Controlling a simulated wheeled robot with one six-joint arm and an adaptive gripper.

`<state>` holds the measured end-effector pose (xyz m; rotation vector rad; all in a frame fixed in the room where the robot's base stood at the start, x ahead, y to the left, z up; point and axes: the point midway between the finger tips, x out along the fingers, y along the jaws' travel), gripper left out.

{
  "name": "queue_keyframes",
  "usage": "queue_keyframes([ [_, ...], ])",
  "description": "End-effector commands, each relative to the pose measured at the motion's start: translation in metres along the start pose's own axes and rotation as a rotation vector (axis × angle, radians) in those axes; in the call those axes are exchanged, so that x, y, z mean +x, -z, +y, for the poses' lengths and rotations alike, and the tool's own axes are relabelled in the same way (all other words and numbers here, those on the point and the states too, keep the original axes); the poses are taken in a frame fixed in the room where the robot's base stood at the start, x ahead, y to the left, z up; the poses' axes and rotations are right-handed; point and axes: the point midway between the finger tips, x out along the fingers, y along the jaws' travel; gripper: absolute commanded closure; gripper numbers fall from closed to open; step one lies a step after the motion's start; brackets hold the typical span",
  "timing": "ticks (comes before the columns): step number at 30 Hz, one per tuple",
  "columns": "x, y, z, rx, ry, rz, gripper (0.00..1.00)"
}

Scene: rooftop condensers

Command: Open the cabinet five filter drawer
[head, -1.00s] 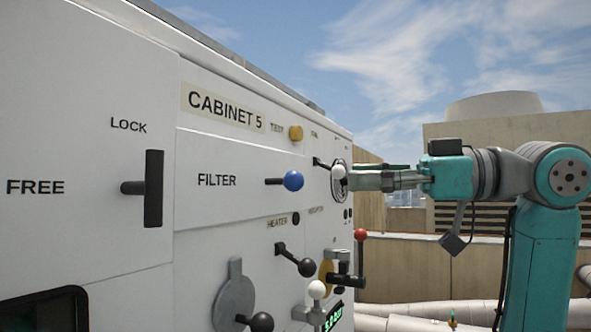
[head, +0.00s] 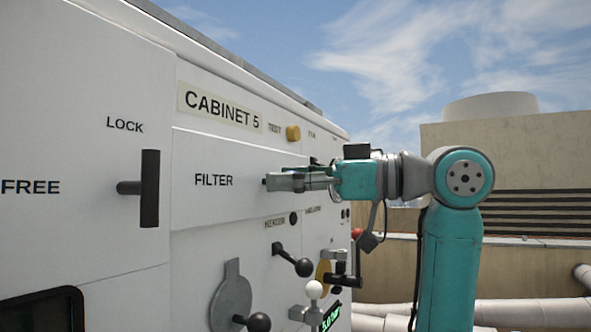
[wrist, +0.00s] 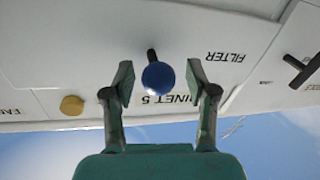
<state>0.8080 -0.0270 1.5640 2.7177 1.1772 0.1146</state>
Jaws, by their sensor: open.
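The FILTER drawer (head: 225,205) is a white panel under the CABINET 5 label (head: 220,109), and it looks flush with the cabinet face. Its blue ball knob on a dark stem is hidden behind my gripper (head: 282,182) in the head view. In the wrist view the blue knob (wrist: 158,75) sits between the two fingers of my gripper (wrist: 160,85), with a gap on each side. My gripper is open and holds nothing. The black LOCK handle (head: 149,188) stands upright to the left of the drawer, beside the words LOCK and FREE.
A yellow TEST button (head: 293,133) is above the drawer. Below are a black ball lever (head: 303,267), a grey plate with a black knob (head: 232,298) and a white ball handle (head: 314,290). Pipes (head: 520,313) run low along the parapet at right.

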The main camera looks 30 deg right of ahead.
Motion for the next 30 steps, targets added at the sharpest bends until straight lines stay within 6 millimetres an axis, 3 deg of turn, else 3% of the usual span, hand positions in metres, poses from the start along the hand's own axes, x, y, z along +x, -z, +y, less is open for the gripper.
queue_keyframes([
  [5, 0.000, 0.000, 0.000, 0.000, 0.000, 0.000, 0.43],
  [12, 0.000, 0.000, 0.000, 0.000, 0.001, 0.000, 1.00],
  [23, -0.009, 0.000, -0.002, -0.002, 0.002, -0.001, 1.00],
  [30, -0.048, 0.001, -0.009, -0.003, -0.003, -0.002, 1.00],
])
